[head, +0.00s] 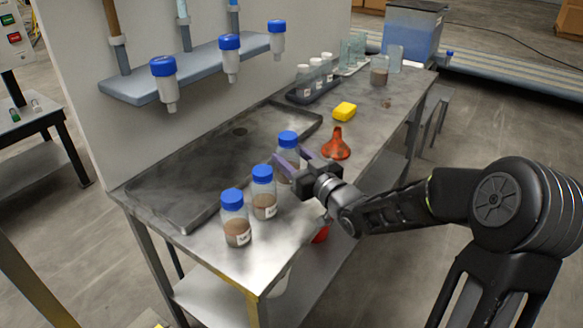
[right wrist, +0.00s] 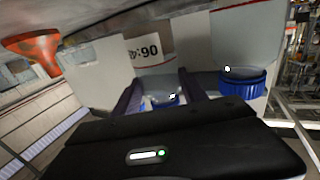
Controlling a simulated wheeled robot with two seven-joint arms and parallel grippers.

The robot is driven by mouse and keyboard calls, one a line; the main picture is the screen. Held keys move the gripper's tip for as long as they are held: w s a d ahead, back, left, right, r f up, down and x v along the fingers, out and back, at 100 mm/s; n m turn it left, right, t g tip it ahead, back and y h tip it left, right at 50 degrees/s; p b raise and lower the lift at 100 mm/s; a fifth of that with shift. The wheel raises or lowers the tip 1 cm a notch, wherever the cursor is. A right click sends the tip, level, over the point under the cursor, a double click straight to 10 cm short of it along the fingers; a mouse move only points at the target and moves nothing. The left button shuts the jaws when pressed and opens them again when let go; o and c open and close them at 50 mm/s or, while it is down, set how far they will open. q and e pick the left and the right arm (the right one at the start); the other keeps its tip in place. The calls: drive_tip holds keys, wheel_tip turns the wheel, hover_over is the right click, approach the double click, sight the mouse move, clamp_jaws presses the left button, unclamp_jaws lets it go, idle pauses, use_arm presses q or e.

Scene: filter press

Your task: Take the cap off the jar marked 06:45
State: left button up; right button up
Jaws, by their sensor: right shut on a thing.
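Three clear jars with blue caps and brown contents stand in a row at the front of the steel table. My right gripper (head: 300,164) has its purple fingers around the farthest jar (head: 288,150), just below its blue cap (head: 288,138), and is shut on it. In the right wrist view this jar (right wrist: 150,50) is upside down between the fingers (right wrist: 158,98); its label starts with 06, the rest is hard to read. The cap is still on, partly hidden by the gripper. The middle jar (head: 264,195) and nearest jar (head: 235,220) are capped. My left gripper is not in view.
A shallow dark tray (head: 180,190) lies left of the jars. A wall shelf (head: 200,72) holds blue-capped tubes above it.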

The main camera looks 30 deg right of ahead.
sight(292, 138)
wheel_tip(292, 138, up, 6)
drive_tip(key=shift+r, duration=0.15)
idle(0.5)
drive_tip(key=o, duration=1)
clamp_jaws()
